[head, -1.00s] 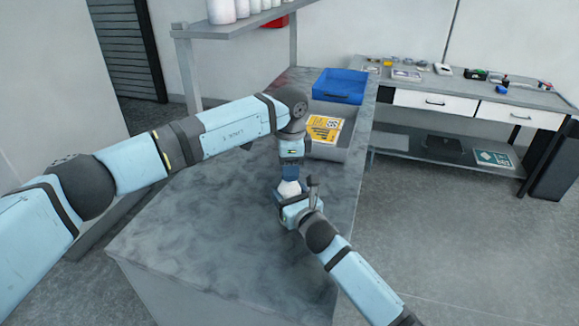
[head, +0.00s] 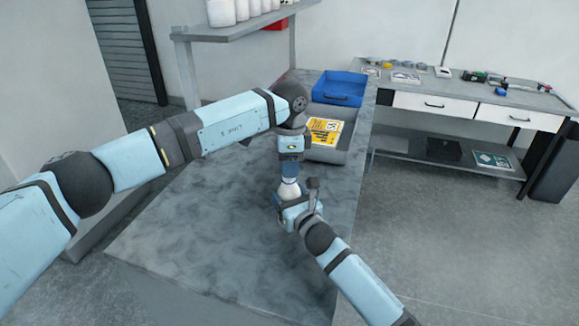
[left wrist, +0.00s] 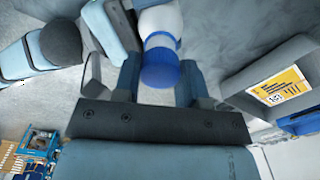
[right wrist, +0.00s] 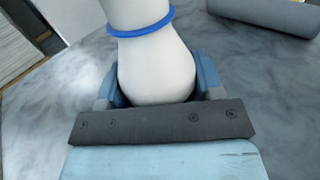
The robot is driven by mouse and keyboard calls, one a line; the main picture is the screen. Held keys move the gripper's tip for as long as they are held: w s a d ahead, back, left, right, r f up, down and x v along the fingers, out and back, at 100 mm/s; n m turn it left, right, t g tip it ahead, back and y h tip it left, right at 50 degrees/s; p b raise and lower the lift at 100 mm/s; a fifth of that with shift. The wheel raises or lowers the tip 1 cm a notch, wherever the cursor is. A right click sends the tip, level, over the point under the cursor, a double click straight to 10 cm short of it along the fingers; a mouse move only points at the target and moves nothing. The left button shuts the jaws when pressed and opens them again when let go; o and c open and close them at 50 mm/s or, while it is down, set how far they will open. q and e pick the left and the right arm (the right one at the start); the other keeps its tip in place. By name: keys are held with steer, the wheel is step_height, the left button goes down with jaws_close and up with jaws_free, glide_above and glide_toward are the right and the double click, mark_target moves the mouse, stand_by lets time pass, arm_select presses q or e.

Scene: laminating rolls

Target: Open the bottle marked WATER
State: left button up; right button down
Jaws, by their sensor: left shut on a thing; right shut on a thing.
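A white bottle (head: 289,189) with a blue cap (head: 290,169) stands upright at the bench's right side. My right gripper (head: 291,207) is shut around its lower body, and the white body (right wrist: 155,65) and a blue neck ring (right wrist: 142,26) show in the right wrist view. My left gripper (head: 290,160) is above it, shut on the blue cap (left wrist: 160,75). In the left wrist view the cap sits between both fingers, with the ring and white body beyond. I cannot tell whether the cap is free of the neck. No lettering on the bottle is readable.
A grey tray (head: 330,154) with a yellow-labelled item (head: 324,130) lies behind the bottle. A blue bin (head: 340,88) stands beyond it. A shelf (head: 235,30) with white containers is at the back left. The bench's front left (head: 190,235) is clear.

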arm_select(q)
steer(key=shift+r, duration=0.25)
steer(key=shift+r, duration=2)
arm_select(e)
steer(key=shift+c, duration=0.8)
jaws_free()
